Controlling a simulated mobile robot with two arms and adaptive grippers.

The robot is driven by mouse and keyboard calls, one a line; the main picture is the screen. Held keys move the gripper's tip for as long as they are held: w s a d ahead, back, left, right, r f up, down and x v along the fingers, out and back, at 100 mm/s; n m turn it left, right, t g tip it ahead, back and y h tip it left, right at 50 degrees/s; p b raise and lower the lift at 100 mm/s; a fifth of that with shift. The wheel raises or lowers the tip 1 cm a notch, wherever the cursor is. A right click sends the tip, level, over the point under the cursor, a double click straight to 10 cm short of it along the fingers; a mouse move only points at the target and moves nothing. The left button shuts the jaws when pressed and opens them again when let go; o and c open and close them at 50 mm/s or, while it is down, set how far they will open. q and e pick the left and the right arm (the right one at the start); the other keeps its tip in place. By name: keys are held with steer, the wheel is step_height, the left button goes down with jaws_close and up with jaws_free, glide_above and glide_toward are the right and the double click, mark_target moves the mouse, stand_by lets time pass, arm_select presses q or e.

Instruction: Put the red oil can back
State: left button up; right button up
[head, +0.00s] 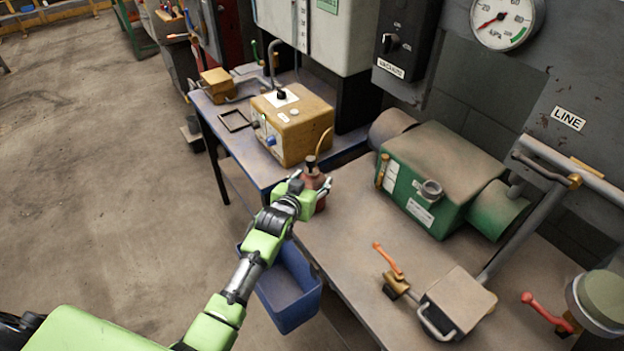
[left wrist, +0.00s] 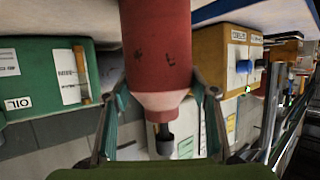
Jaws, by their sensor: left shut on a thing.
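The red oil can (head: 315,180) with a dark cap and a thin curved spout is at the left end of the grey bench, by the blue table. My left gripper (head: 308,188) is shut on it, fingers on either side. In the left wrist view the can (left wrist: 157,50) fills the middle, shown upside down, with its cap toward the palm and the gripper fingers (left wrist: 158,105) along its shoulder. Whether its base touches the bench cannot be told. My right gripper is not in view.
A yellow box (head: 290,130) stands on the blue table (head: 228,135) behind the can. A green pump (head: 440,170) stands on the grey bench (head: 345,225) to the right. A blue bin (head: 290,290) hangs below the bench edge. Orange-handled valves (head: 388,260) stand nearer; the bench between is clear.

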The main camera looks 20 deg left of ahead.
arm_select(q)
steer(key=shift+f, duration=0.1)
steer(key=o, duration=1.5)
steer(key=shift+f, duration=0.15)
steer(key=shift+o, duration=0.2)
steer(key=v, duration=1.2)
steer(key=shift+b, duration=0.45)
steer(key=shift+d, duration=0.1)
